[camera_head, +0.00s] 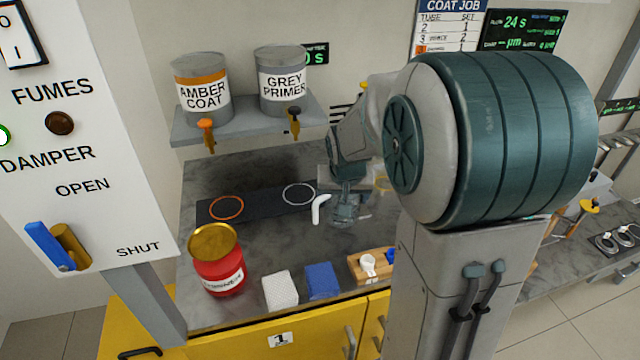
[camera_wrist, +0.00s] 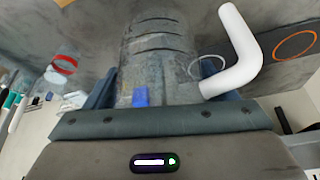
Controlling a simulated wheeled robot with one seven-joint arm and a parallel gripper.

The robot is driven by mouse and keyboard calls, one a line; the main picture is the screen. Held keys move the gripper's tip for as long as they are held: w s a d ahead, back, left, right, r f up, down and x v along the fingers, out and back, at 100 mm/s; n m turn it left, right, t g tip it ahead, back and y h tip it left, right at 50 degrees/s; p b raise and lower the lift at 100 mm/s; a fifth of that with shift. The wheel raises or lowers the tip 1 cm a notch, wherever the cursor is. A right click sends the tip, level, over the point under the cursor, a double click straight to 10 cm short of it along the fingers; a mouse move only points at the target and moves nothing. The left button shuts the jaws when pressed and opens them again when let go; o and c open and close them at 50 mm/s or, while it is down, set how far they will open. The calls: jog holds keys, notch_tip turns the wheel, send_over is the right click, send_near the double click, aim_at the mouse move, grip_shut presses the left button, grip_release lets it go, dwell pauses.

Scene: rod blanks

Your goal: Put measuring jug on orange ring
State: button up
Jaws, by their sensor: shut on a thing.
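The measuring jug (camera_wrist: 158,60) is a see-through grey cylinder with dark marks and a thick white handle, upside down in the wrist view. My gripper (camera_wrist: 150,92) is shut on it, one finger on each side. In the head view my gripper (camera_head: 346,200) is over the bench, right of the dark mat, and the white handle (camera_head: 320,207) points left. The jug's body is hard to make out there, and whether its base touches the bench I cannot tell. The orange ring (camera_head: 227,219) is empty on the mat's left part; it also shows in the wrist view (camera_wrist: 275,49).
An empty white ring (camera_head: 299,205) lies on the dark mat (camera_head: 262,205) between the orange ring and the jug. A red tin (camera_head: 218,275), a white block (camera_head: 280,290) and a blue block (camera_head: 322,281) stand in front. Two paint drums hang over the back on a shelf (camera_head: 245,120).

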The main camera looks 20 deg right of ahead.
jog(key=shift+w+a, duration=0.15)
jog(key=shift+w, duration=0.2)
jog(key=shift+w+a+f+p, duration=0.25)
jog(key=shift+w+a+f, duration=0.75)
jog(key=shift+a+f, duration=0.7)
jog(key=shift+w+a+f+p, duration=0.25)
jog(key=shift+w+a+f, duration=0.8)
jog(key=shift+a+f, duration=0.65)
jog(key=shift+w+a+f+p, duration=0.25)
jog(key=shift+w+a+f, duration=0.95)
jog(key=shift+f, duration=0.85)
jog(key=shift+s+a, duration=0.15)
jog(key=shift+s, duration=0.05)
jog(key=shift+f, duration=0.15)
jog(key=o, duration=1)
